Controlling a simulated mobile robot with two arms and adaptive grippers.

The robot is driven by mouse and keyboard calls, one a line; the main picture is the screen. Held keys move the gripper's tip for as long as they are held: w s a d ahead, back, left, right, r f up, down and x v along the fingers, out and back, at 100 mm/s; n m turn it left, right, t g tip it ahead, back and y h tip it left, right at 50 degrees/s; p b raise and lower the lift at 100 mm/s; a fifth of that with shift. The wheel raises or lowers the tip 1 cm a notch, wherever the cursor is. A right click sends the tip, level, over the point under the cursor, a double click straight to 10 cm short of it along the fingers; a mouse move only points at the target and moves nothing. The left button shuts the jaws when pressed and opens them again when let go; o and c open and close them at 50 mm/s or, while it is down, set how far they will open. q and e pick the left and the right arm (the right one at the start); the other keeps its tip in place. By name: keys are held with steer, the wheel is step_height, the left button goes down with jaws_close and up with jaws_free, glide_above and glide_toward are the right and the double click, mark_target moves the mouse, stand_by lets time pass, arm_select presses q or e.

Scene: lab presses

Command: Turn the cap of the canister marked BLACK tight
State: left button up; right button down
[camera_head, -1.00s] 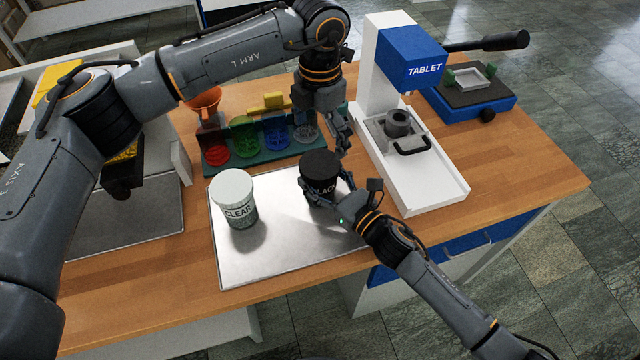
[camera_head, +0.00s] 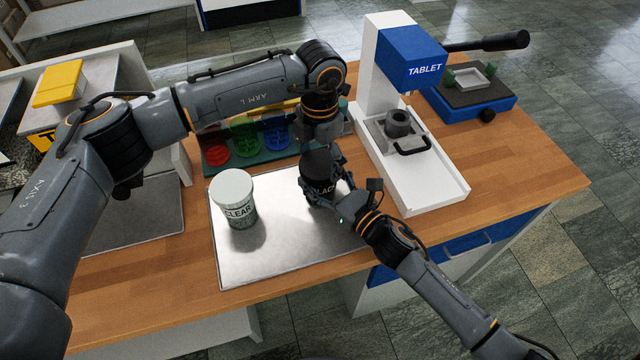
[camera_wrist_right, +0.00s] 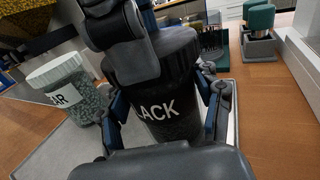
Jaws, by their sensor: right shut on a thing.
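The canister marked BLACK (camera_head: 322,189) stands upright on the metal plate (camera_head: 285,262). Its dark body and black cap (camera_wrist_right: 178,42) also show in the right wrist view. My right gripper (camera_wrist_right: 165,100) is shut around the canister's body, with a finger on each side. My left gripper (camera_head: 320,160) is down at the cap from above. In the right wrist view one of its dark fingers crosses the cap's near left side. Its grip is mostly hidden, so I cannot tell whether it is closed on the cap. The cap is partly covered in both views.
A white-capped canister marked CLEAR (camera_head: 238,212) stands left on the same plate. Behind is a rack with coloured holders (camera_head: 245,140). The white and blue TABLET press (camera_head: 425,190) stands close on the right. The plate's front is bare.

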arm_select(q)
steer(key=c, duration=0.6)
steer(key=shift+c, duration=0.2)
steer(key=o, duration=1.3)
steer(key=shift+c, duration=0.2)
step_height(320, 180, up, 12)
